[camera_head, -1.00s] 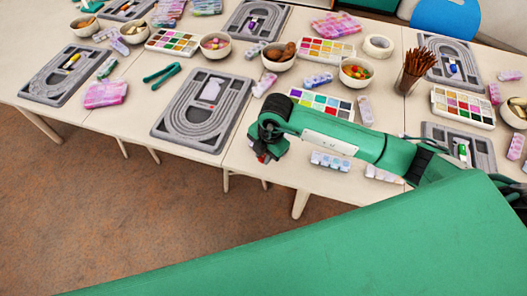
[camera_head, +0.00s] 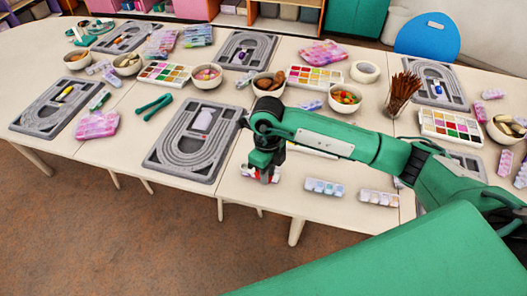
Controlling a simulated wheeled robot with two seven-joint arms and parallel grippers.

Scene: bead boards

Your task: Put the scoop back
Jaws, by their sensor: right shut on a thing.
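My right gripper (camera_head: 262,174) points down at the front edge of the table, just right of the middle bead board (camera_head: 160,161). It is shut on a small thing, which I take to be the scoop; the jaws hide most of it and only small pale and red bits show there. My left gripper is not in view.
Bowls of beads (camera_head: 346,98) and (camera_head: 206,76), a bowl with brown pieces (camera_head: 268,82), and paint-like trays (camera_head: 163,74) stand behind. Pastel boxes (camera_head: 324,187) lie right of the gripper. A cup of brown sticks (camera_head: 401,92) stands farther right. Green tongs (camera_head: 153,106) lie left.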

